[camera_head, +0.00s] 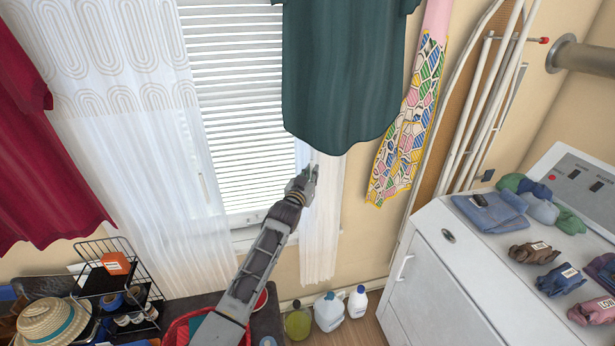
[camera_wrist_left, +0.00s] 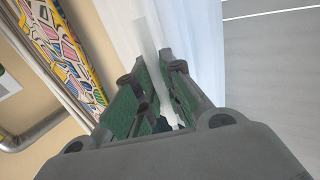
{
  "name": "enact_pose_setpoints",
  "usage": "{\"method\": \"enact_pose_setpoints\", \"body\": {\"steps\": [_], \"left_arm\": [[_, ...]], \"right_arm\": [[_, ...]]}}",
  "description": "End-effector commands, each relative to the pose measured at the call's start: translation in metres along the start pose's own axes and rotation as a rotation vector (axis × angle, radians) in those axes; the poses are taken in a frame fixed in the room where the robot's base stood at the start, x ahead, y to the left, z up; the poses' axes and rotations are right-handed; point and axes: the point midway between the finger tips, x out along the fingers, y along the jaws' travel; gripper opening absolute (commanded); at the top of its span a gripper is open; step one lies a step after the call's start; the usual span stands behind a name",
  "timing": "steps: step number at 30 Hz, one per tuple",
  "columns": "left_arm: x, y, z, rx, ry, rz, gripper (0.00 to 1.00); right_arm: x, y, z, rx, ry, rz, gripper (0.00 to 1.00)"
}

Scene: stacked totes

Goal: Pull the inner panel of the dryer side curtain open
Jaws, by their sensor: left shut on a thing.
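The dryer side curtain (camera_head: 321,225) is a narrow white sheer panel hanging at the right edge of the window. Its upper part is hidden behind a hanging teal shirt. My left gripper (camera_head: 303,182) is at this curtain's left edge, just below the shirt's hem. In the left wrist view, the gripper (camera_wrist_left: 160,75) is shut on a thin fold of the white curtain (camera_wrist_left: 195,30), which stands between the green-padded fingers. I cannot tell how many layers are in the fingers. My right gripper is not in view.
The teal shirt (camera_head: 345,75) hangs close above the gripper. A patterned cloth (camera_head: 408,130) and an ironing board (camera_head: 455,110) are to the right. The white dryer (camera_head: 437,290) stands at lower right. Bottles (camera_head: 328,312) stand on the floor below the curtain.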

Motion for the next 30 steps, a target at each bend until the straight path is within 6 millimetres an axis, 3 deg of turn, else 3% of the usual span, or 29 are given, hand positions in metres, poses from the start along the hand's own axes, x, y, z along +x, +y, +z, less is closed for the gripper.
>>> {"method": "enact_pose_setpoints", "body": {"steps": [9, 10, 15, 24, 30], "left_arm": [[0.0, 0.001, 0.0, 0.0, -0.001, 0.001, 0.0], [0.0, 0.001, 0.0, 0.0, -0.001, 0.001, 0.13], [0.0, 0.001, 0.0, 0.0, -0.001, 0.0, 0.33], [0.0, 0.0, 0.0, 0.0, 0.0, 0.0, 0.33], [-0.003, 0.0, 0.0, 0.0, 0.0, 0.0, 0.33]], "right_arm": [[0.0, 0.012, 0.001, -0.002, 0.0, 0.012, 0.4], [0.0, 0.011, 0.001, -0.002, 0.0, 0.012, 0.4], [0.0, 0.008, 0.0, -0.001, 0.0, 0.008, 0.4], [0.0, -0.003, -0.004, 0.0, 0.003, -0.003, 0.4], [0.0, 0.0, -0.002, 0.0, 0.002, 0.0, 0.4]]}}
